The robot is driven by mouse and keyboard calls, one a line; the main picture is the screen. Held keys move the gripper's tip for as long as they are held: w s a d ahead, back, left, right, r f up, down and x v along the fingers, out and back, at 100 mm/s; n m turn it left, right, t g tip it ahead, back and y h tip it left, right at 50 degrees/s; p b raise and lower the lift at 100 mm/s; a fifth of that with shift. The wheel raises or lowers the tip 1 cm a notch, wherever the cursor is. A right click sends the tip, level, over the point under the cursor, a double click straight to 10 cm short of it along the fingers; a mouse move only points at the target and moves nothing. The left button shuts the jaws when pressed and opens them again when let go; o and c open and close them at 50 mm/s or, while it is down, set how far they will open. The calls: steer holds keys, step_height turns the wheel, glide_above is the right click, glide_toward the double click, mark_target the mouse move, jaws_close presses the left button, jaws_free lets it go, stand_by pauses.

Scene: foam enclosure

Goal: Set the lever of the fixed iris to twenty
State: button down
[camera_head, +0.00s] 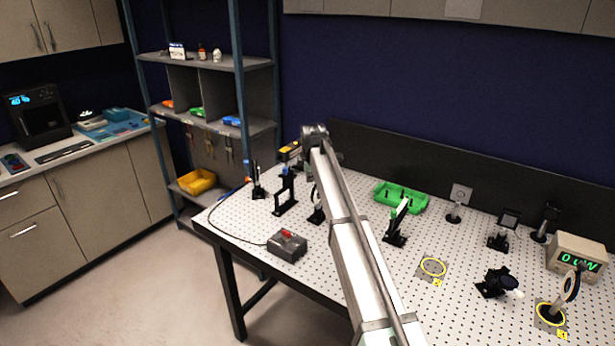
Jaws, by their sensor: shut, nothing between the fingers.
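My arm rises from the bottom centre of the head view to a dark joint (315,131). It bends there, and what lies beyond is mostly hidden behind the arm. I cannot make out my gripper's fingers. Another dark ring-shaped mount (316,203) is partly hidden by my arm. I cannot tell which one is the fixed iris. No lever or scale can be read on either at this size.
The perforated table (400,300) also bears a grey control box (287,245), a green tray (401,196), several post mounts and a meter (577,254). An empty yellow circle (433,267) lies right of my arm. A dark panel (430,175) closes the table's back.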

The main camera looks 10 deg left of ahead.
steer(key=shift+w+d+r+b, duration=0.15)
steer(key=shift+w+d+b, duration=0.1)
steer(key=shift+w+b, duration=0.2)
steer(key=shift+w+d+r+b, duration=0.1)
steer(key=shift+w+d+b, duration=0.2)
steer(key=shift+w, duration=0.2)
steer(key=shift+s+a, duration=0.1)
steer(key=shift+a, duration=0.05)
steer(key=shift+s+a+f, duration=0.3)
steer(key=shift+s, duration=0.3)
steer(key=shift+a, duration=0.15)
